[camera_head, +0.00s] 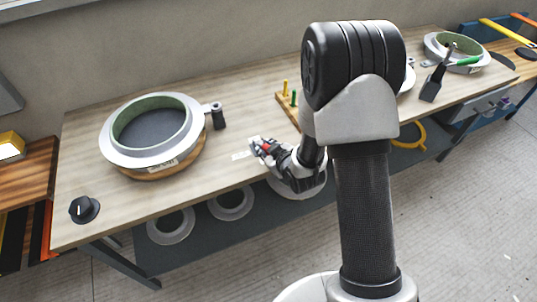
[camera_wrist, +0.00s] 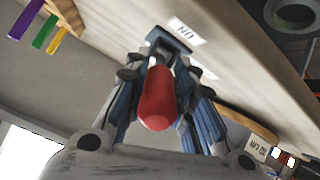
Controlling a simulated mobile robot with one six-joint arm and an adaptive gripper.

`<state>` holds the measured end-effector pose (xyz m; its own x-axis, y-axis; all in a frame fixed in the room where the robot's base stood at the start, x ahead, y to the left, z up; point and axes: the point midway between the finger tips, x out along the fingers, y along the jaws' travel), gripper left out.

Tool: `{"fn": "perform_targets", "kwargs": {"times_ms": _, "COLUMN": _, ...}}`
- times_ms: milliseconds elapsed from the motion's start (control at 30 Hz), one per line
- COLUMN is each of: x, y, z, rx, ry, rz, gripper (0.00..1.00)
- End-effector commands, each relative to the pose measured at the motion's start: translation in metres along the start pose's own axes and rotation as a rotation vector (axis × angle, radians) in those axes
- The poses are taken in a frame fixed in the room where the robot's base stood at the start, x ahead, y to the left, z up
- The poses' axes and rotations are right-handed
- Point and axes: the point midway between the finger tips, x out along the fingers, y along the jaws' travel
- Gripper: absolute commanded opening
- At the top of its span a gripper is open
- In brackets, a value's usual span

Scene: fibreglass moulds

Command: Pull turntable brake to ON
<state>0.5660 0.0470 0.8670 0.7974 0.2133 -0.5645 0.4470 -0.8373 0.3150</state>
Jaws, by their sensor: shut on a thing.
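The turntable brake's red handle (camera_wrist: 157,98) lies between my gripper's fingers in the wrist view, and a bit of red shows in the head view (camera_head: 266,147). My gripper (camera_head: 259,150) is shut on this handle near the bench's front edge. It also shows in the wrist view (camera_wrist: 160,92). A white label (camera_wrist: 186,31) reading ON is just beyond the fingertips. The turntable (camera_head: 163,172) is a wooden disc under a pale ring mould (camera_head: 118,150) with a green inner wall, left of my gripper. The fingers hide the lever's base, so its exact position cannot be told.
A black knob (camera_head: 84,209) sits at the bench's left front corner. A dark cylinder (camera_head: 218,118) stands beside the mould. A wooden peg rack (camera_head: 290,108) stands behind my gripper. Grey rings (camera_head: 170,226) lie on the lower shelf. Bench between mould and rack is mostly clear.

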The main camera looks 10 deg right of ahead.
Motion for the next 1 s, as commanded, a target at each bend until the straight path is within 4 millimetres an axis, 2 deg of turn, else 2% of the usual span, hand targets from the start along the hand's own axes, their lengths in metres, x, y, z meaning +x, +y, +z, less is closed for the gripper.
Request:
{"fn": "perform_targets", "kwargs": {"times_ms": 233, "x": -0.002, "y": 0.001, "z": -0.005, "rx": -0.004, "ry": 0.01, "rz": 0.001, "gripper": 0.0}}
{"fn": "perform_targets", "kwargs": {"times_ms": 267, "x": -0.002, "y": 0.001, "z": -0.005, "rx": -0.004, "ry": 0.01, "rz": 0.001, "gripper": 0.25}}
{"fn": "perform_targets", "kwargs": {"times_ms": 533, "x": -0.001, "y": 0.0, "z": -0.002, "rx": -0.002, "ry": 0.005, "rz": 0.0, "gripper": 0.43}}
{"fn": "perform_targets", "kwargs": {"times_ms": 867, "x": -0.001, "y": 0.0, "z": -0.001, "rx": -0.001, "ry": 0.002, "rz": 0.0, "gripper": 0.44}}
{"fn": "perform_targets", "kwargs": {"times_ms": 1000, "x": -0.014, "y": 0.0, "z": -0.001, "rx": -0.001, "ry": 0.001, "rz": 0.0, "gripper": 0.44}}
